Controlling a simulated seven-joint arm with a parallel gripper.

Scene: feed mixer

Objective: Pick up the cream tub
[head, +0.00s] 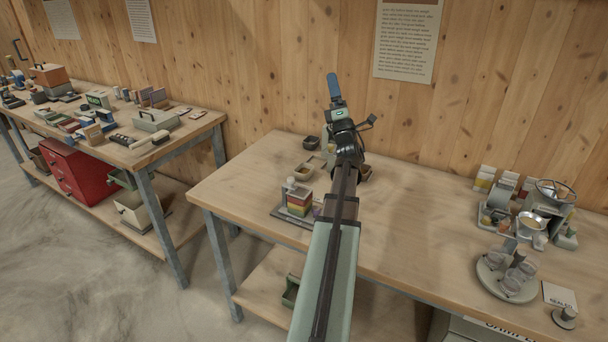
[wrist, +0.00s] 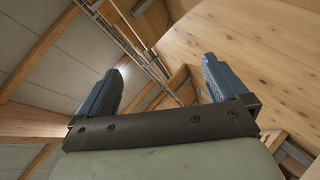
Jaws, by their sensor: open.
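My gripper (head: 333,90) is raised above the back of the wooden table, in front of the plank wall. In the wrist view, my gripper (wrist: 162,68) points up toward the ceiling, with its two blue fingers wide apart and nothing between them. No thing is clearly recognisable as the cream tub. My arm hides part of the tabletop.
A grey round tray (head: 508,292) with several cups and a clutter of devices occupy the table's right. The tabletop (head: 425,215) between is clear. A second table (head: 175,137) stands left.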

